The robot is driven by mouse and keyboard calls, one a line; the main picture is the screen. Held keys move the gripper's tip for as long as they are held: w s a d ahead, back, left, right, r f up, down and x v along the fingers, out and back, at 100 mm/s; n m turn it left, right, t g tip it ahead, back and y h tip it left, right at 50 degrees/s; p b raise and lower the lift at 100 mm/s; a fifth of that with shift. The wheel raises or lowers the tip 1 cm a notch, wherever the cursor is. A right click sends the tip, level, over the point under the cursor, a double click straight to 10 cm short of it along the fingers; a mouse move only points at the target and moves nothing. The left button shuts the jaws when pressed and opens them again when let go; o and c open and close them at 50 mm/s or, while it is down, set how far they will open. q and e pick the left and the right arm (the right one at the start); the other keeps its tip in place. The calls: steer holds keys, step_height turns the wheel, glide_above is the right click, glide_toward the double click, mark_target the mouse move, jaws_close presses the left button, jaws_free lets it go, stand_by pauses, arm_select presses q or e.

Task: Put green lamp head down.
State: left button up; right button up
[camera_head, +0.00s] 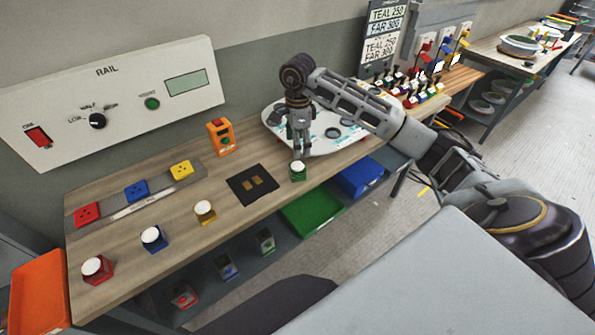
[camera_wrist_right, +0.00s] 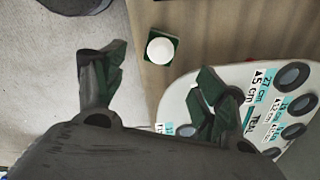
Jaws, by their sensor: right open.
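The green lamp head (camera_head: 298,172) is a small green block with a white round top. It stands upright on the wooden bench near its front edge, just right of a black mat (camera_head: 252,183). My right gripper (camera_head: 298,153) is directly behind and above it in the head view, its fingers pointing down. In the right wrist view the lamp head (camera_wrist_right: 161,48) sits on the wood beyond the fingertips, clear of both. The right gripper (camera_wrist_right: 160,75) is open and empty there. My left gripper is not in view.
Red (camera_head: 97,268), blue (camera_head: 154,238) and yellow (camera_head: 205,211) lamp heads stand left along the bench. Colored sockets (camera_head: 136,190) lie behind them. An orange switch box (camera_head: 221,136) and a white labeled board (camera_head: 335,140) are near my right arm.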

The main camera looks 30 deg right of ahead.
mark_target(297, 164)
steer(key=shift+f+p, duration=0.5)
steer(key=shift+f, duration=3.1)
steer(key=shift+f, duration=0.1)
steer(key=shift+a+f+p, duration=0.1)
steer(key=shift+f+p, duration=0.4)
steer(key=shift+f, duration=0.4)
steer(key=shift+f+p, duration=0.35)
steer(key=shift+f, duration=1.2)
steer(key=shift+c, duration=0.2)
steer(key=c, duration=1.2)
steer(key=shift+w+r, duration=0.1)
steer(key=shift+r, duration=0.05)
steer(key=shift+r+b, duration=1)
steer(key=shift+r, duration=3.85)
